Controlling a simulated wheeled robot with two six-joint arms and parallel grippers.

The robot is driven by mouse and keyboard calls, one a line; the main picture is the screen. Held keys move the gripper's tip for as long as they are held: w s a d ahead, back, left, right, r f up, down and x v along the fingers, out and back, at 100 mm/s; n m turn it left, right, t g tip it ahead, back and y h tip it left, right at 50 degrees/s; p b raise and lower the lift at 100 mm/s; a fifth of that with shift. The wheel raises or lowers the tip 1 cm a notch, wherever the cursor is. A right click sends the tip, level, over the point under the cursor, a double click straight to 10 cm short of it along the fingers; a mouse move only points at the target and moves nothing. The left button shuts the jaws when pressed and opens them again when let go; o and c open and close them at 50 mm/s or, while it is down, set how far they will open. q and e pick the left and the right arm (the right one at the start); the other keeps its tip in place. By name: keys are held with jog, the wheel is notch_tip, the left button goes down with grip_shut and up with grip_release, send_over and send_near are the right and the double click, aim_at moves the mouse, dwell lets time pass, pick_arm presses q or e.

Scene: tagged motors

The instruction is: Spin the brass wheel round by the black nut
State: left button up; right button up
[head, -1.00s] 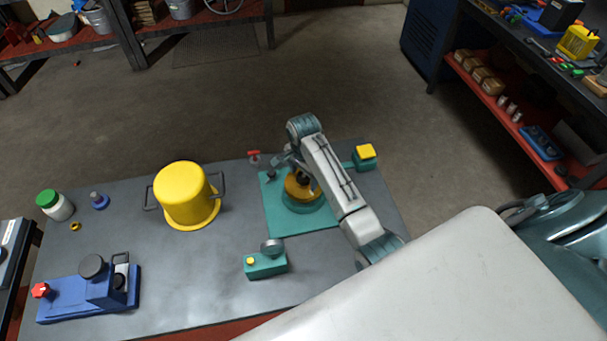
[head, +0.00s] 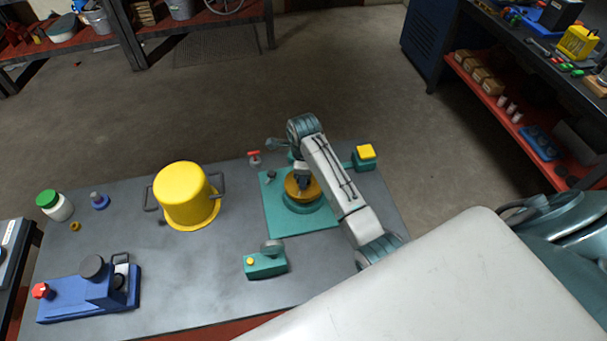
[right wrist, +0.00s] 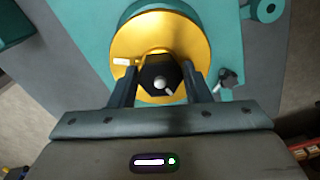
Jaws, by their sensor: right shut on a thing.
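The brass wheel (head: 310,190) lies flat on a round teal base on the teal plate (head: 283,226) at the right of the table. It also shows in the right wrist view (right wrist: 150,32), with a white mark on its left side. The black nut (right wrist: 158,74) stands at its middle, with a light round tip and a short pale line on it. My right gripper (right wrist: 160,80) comes from above, and its two fingers are shut on the nut, one on each side. In the head view my right gripper (head: 303,180) hides most of the nut. My left gripper is out of view.
A yellow pot (head: 185,195) stands left of the plate. A teal block with a round dial (head: 266,263) is in front, and a teal block with a yellow top (head: 365,153) is behind right. A small red-topped part (head: 254,157) stands behind.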

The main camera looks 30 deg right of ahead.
jog(key=m, duration=0.5)
jog(key=shift+w+m, duration=0.1)
jog(key=shift+m, duration=0.2)
jog(key=o, duration=1)
